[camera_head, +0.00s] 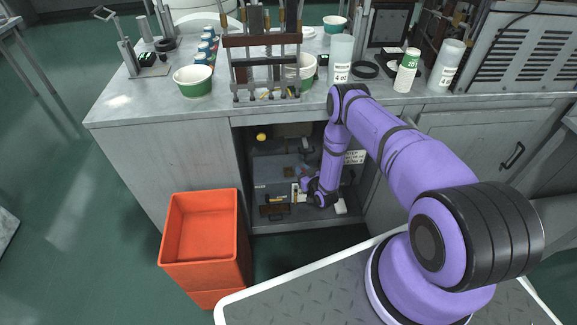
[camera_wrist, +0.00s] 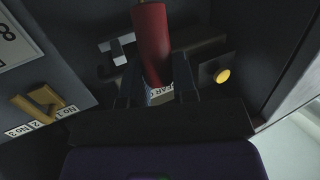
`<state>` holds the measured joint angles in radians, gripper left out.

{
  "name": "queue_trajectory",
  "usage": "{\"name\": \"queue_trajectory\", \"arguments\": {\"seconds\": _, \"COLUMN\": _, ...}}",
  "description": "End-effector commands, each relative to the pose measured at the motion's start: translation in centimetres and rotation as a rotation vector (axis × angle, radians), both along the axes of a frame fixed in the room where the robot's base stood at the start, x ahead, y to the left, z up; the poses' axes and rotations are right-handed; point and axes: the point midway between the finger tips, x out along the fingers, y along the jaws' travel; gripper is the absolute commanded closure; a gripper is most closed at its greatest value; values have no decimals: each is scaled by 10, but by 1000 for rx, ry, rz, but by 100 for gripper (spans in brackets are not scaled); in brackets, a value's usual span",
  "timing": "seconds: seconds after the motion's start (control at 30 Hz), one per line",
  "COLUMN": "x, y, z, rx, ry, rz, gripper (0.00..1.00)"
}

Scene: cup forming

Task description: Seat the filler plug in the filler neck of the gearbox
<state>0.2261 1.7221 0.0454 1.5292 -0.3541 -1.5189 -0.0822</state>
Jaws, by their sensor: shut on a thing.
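My gripper (camera_head: 302,191) reaches into the open, dark cupboard bay under the bench. In the wrist view its two dark fingers (camera_wrist: 156,90) are shut on a red cylindrical thing (camera_wrist: 151,42) with a pale lettered label (camera_wrist: 161,93) at its near end. The label reads partly "EAR O". I cannot tell surely whether this is the filler plug. A grey, box-like housing (camera_head: 270,168) stands in the bay; it may be the gearbox. I cannot make out the filler neck. A yellow knob (camera_wrist: 222,75) sits on a dark plate right of the fingers.
The bay has narrow side walls and the bench top (camera_head: 215,108) above it. A numbered plate with a brass-coloured piece (camera_wrist: 40,104) lies left in the wrist view. An orange bin (camera_head: 202,228) stands on the floor outside, at left.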

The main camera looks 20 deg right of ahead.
Motion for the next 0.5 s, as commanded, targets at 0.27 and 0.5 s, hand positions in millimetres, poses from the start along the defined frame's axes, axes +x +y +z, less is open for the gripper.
{"name": "queue_trajectory", "arguments": {"seconds": 0.27, "x": 65, "y": 9, "z": 1, "rx": 0, "ry": -4, "rz": 1, "gripper": 100}}
{"name": "queue_trajectory", "arguments": {"seconds": 0.5, "x": 93, "y": 13, "z": -28, "rx": 1, "ry": 2, "rz": 0, "gripper": 100}}
